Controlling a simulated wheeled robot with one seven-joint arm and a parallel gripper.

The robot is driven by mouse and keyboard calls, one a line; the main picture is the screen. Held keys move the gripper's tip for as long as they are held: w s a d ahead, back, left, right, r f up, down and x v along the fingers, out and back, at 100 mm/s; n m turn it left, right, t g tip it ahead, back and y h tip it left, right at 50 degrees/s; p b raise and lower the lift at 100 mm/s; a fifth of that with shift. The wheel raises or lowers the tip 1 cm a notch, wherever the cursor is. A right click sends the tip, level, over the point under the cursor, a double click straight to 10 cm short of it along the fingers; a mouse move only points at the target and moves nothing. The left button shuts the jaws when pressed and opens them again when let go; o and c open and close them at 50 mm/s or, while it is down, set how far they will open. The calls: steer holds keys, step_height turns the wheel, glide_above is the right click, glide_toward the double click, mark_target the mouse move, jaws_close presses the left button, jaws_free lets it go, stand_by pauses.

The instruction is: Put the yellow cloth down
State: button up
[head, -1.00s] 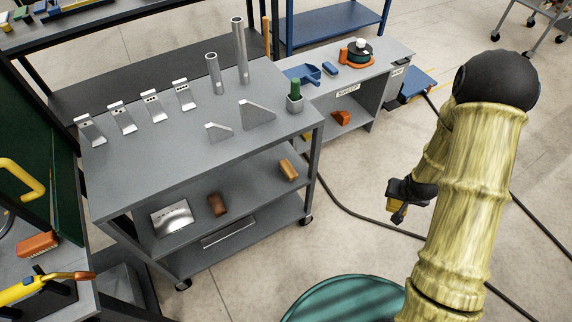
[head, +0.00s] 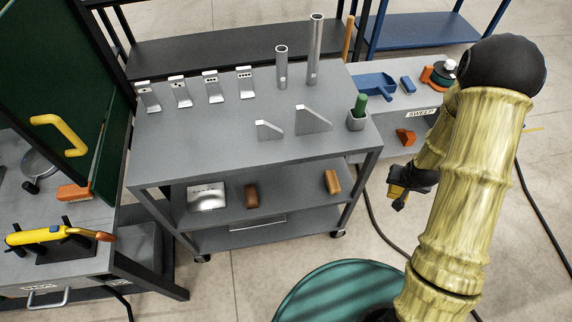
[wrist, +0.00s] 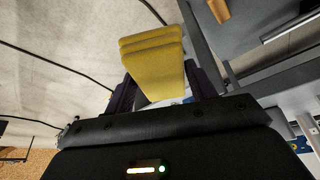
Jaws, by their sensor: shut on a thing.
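The yellow cloth (wrist: 153,58) is a folded, layered pad in the wrist view. It sits between the dark fingers of my gripper (wrist: 163,88), which is shut on it. In the head view my gripper (head: 399,190) hangs to the right of the grey cart, over the floor, with only a small yellow bit of the cloth (head: 396,191) showing. The cloth touches no surface that I can see.
A left bench (head: 90,270) holds a yellow-handled tool. Cables cross the floor.

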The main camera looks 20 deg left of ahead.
steer(key=shift+w+a, duration=0.1)
steer(key=shift+w, duration=0.25)
steer(key=shift+s+a, duration=0.1)
steer(key=shift+s, duration=0.3)
steer(key=s+a+f+n+b, duration=0.2)
steer(key=a+f+b, duration=0.6)
steer(key=b, duration=0.5)
steer(key=s+a+f+n+y+b, duration=0.1)
steer(key=s+a+f+n+b, duration=0.1)
steer(key=s+a+f+b, duration=0.3)
steer(key=s+a+f+n+y+b, duration=0.1)
steer(key=s+a+f+b, duration=0.3)
steer(key=a+f+b, duration=0.7)
step_height(320, 180, down, 5)
steer(key=n+b, duration=0.1)
steer(key=b, duration=0.9)
steer(key=shift+f+g+b, duration=0.2)
steer(key=shift+g+b, duration=0.1)
steer(key=shift+b, duration=0.05)
steer(key=w+a+b, duration=0.1)
steer(key=w+a, duration=0.2)
steer(key=w, duration=0.2)
steer(key=w+a+b, duration=0.1)
steer(key=w+a, duration=0.2)
steer(key=w, duration=0.2)
steer(key=w+a+b, duration=0.1)
steer(key=w+a, duration=0.2)
steer(key=w, duration=0.1)
steer(key=shift+w, duration=0.4)
